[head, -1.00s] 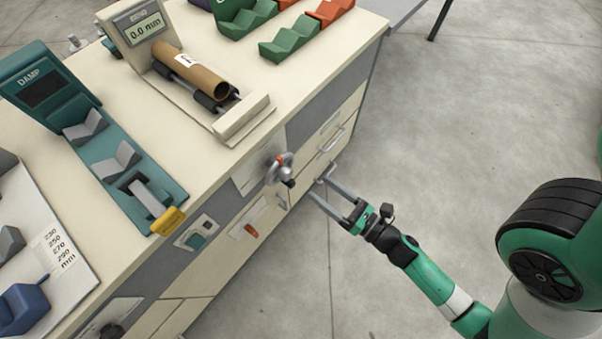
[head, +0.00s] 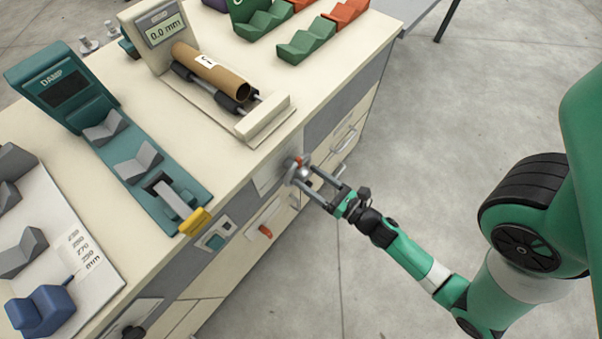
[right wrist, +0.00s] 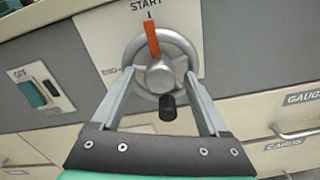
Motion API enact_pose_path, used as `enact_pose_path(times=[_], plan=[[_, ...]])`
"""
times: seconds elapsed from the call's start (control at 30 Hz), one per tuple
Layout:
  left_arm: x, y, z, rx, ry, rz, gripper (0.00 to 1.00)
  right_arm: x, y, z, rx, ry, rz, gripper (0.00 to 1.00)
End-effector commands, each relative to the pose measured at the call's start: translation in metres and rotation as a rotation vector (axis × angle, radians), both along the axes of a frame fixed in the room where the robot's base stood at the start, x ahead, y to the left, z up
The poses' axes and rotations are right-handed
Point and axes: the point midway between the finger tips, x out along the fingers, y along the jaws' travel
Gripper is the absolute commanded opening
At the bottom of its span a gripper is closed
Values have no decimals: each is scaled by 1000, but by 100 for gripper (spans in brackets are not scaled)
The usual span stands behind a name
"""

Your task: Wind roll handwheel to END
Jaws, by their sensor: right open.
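The roll handwheel (head: 293,174) is a grey metal wheel on the front of the cabinet. In the right wrist view the handwheel (right wrist: 133,55) faces me, with its orange pointer (right wrist: 152,38) up at the START mark. A dark knob (right wrist: 167,108) sits at the wheel's lower side. A partly covered label (right wrist: 110,72) is at the wheel's left. My right gripper (head: 304,176) is open at the wheel. In the right wrist view its fingers (right wrist: 161,80) lie either side of the hub and knob; I cannot tell whether they touch the wheel. My left gripper is out of view.
Above the wheel, a brown cardboard roll (head: 212,72) lies on rollers before a display (head: 163,31) reading 0.0 mm. A teal DAMP unit (head: 62,85) stands to the left. Drawers and a green switch (right wrist: 32,93) are on the cabinet front. Open floor lies right.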

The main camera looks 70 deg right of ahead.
Motion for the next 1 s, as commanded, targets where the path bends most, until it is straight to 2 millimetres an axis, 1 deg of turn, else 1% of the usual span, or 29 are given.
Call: enact_pose_path(times=[0.23,0.27,0.4,0.67,0.7,1.0], plan=[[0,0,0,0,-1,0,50,0,-1,0,0,0,-1,78],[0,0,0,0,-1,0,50,0,0,0,0,0,-1,74],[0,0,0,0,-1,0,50,0,0,0,0,0,-1,49],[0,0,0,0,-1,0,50,0,0,0,0,0,-1,2],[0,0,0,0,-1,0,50,0,0,0,0,0,0,0],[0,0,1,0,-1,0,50,0,0,0,25,-10,0,0]])
